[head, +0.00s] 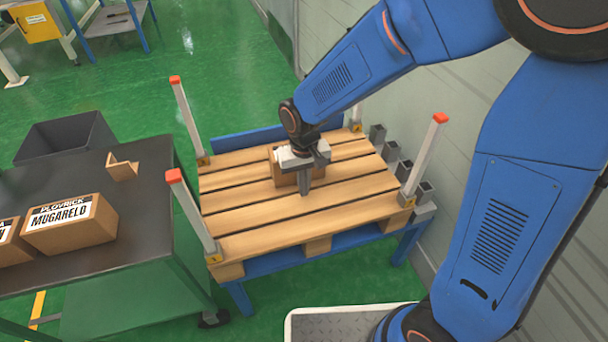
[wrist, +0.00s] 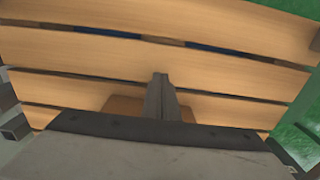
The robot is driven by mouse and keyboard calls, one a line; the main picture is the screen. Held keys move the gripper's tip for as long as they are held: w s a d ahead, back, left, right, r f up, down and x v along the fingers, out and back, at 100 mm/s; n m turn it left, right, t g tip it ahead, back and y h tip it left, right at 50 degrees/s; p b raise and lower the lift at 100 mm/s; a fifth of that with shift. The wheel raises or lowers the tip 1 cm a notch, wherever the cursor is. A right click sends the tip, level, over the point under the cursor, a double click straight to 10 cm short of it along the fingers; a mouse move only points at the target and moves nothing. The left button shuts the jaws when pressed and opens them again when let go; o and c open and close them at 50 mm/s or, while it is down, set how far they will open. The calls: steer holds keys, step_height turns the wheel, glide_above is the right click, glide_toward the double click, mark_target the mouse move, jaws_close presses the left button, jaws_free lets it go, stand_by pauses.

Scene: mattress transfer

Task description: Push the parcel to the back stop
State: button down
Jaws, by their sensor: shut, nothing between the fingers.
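The parcel (head: 284,180) is a small brown cardboard box on the slatted wooden pallet (head: 240,222). My gripper (head: 305,190) is shut and empty, pointing down on the parcel's near side, and hides part of it. I cannot tell whether the fingers touch the box. The back stop (head: 235,143) is a blue board along the pallet's far edge, with bare slats between it and the parcel. In the wrist view my shut fingers (wrist: 161,95) stand over the slats, and an edge of the parcel (wrist: 122,104) shows beside them, mostly hidden by the gripper body.
White posts with red tops, such as the near left one (head: 193,215), stand at the pallet's corners. A dark table (head: 110,262) at left holds labelled boxes (head: 72,225) and a small cardboard piece (head: 122,168). Grey blocks (head: 392,152) line the pallet's right side near the wall.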

steer(key=shift+w+a+f, duration=0.1)
steer(key=shift+w+a, duration=0.2)
steer(key=shift+w, duration=0.65)
steer(key=shift+w+a+f, duration=0.1)
steer(key=shift+w+a, duration=0.15)
steer(key=shift+w, duration=0.7)
steer(key=shift+w, duration=0.1)
steer(key=w+a, duration=0.1)
steer(key=w, duration=0.3)
steer(key=w+a, duration=0.1)
steer(key=w, duration=0.4)
steer(key=w+a, duration=0.2)
steer(key=w, duration=0.2)
steer(key=shift+w, duration=0.2)
steer(key=shift+w+r, duration=0.15)
steer(key=shift+w, duration=0.2)
